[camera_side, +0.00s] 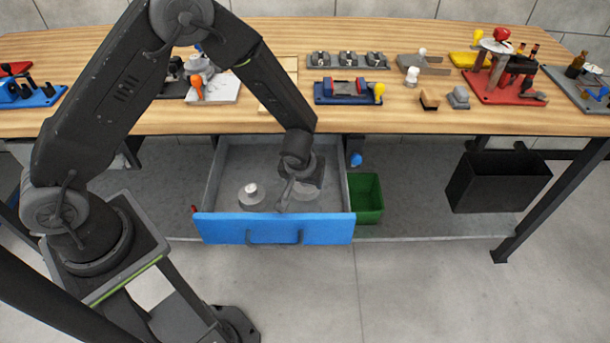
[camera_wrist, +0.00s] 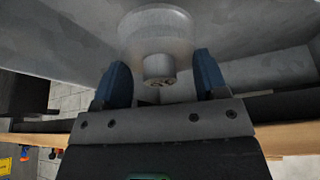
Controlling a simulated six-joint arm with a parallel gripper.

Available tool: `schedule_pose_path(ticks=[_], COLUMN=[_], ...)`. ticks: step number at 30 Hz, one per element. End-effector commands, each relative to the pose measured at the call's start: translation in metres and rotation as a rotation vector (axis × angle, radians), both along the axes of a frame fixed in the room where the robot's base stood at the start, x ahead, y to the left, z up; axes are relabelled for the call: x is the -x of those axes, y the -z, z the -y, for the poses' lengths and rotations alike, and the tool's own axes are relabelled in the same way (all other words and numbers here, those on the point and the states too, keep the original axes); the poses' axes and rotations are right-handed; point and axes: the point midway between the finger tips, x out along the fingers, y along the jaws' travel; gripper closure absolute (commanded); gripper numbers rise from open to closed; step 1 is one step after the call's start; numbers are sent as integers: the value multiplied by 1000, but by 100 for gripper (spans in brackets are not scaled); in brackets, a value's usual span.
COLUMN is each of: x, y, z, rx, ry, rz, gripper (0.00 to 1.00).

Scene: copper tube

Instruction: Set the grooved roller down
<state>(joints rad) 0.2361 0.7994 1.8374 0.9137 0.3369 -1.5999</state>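In the side view, an open drawer (camera_side: 214,172) with a blue front (camera_side: 275,229) holds two round grey pieces. One piece (camera_side: 251,193) with a pale knob sits at the left. The other (camera_side: 303,203) lies under my gripper (camera_side: 287,195) and is partly hidden by it. In the wrist view, a grey roller (camera_wrist: 158,28) has a short stub (camera_wrist: 159,68) pointing toward my gripper (camera_wrist: 160,66). The blue fingers stand apart on either side of the stub, with a clear gap on both sides. I cannot tell which drawer piece has grooves.
A green bin (camera_side: 367,198) stands right of the drawer, and a black bin (camera_side: 498,181) hangs further right. The wooden bench top (camera_side: 440,118) above the drawer carries several fixtures and tools. The drawer's middle, between the two pieces, has some bare floor.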

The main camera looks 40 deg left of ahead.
Motion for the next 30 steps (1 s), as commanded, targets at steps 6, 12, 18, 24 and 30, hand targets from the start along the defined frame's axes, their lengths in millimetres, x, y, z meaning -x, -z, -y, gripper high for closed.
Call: schedule_pose_path(ticks=[6,12,18,24,30], x=[0,0,0,11,25], y=[0,0,-11,-46,-86], z=[0,0,0,7,15], rx=[0,0,0,1,1], ry=[0,0,-1,0,0], rz=[0,0,3,5,5], gripper=[12,10,10,10,10])
